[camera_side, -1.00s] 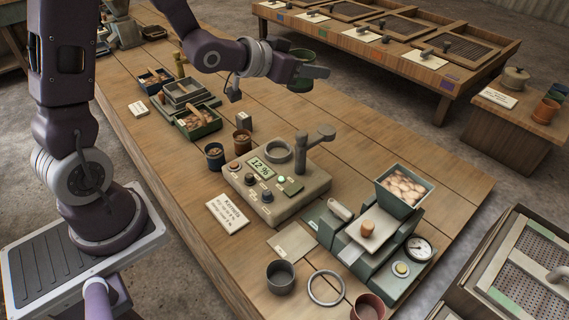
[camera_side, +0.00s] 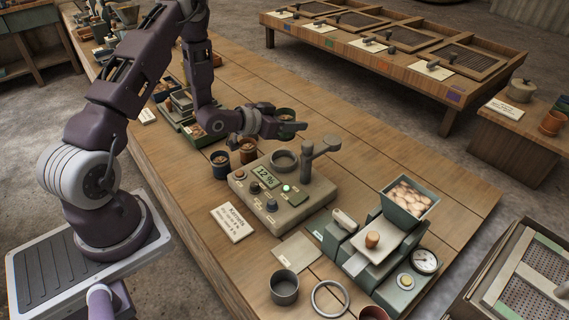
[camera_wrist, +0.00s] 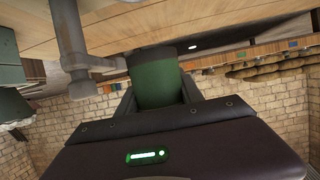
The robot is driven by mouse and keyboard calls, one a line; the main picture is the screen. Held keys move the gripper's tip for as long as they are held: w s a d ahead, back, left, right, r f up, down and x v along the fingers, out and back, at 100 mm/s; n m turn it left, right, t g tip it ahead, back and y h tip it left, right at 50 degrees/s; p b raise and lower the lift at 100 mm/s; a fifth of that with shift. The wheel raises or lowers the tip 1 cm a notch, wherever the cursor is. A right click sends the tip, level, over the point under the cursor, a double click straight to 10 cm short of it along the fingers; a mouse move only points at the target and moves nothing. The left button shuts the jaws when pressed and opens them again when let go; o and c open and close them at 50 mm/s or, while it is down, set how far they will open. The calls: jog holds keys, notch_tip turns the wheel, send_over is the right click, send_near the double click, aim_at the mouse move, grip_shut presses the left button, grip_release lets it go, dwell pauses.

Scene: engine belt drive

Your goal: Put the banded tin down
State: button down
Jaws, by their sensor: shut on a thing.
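My gripper (camera_side: 287,124) is shut on a dark green tin (camera_side: 285,115), which sits upright between its fingers in the side view. In the wrist view the green tin (camera_wrist: 156,77) fills the space between the fingers, with a darker part at its top edge in the picture. In the side view it is behind the grey meter (camera_side: 283,200), near the meter's round cup (camera_side: 285,160) and post.
A scale with a hopper of pale pieces (camera_side: 408,196) stands at right. A grey cup (camera_side: 284,289) and a ring (camera_side: 329,299) are in front. Bare wooden table (camera_side: 350,135) lies behind the meter.

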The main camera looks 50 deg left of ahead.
aim_at(291, 160)
notch_tip(291, 160, down, 10)
dwell(0.6)
jog(key=shift+f, duration=0.15)
jog(key=c, duration=0.8)
grip_release()
jog(key=shift+o, duration=0.2)
jog(key=shift+o, duration=0.5)
jog(key=v, duration=0.7)
jog(key=shift+a, duration=0.2)
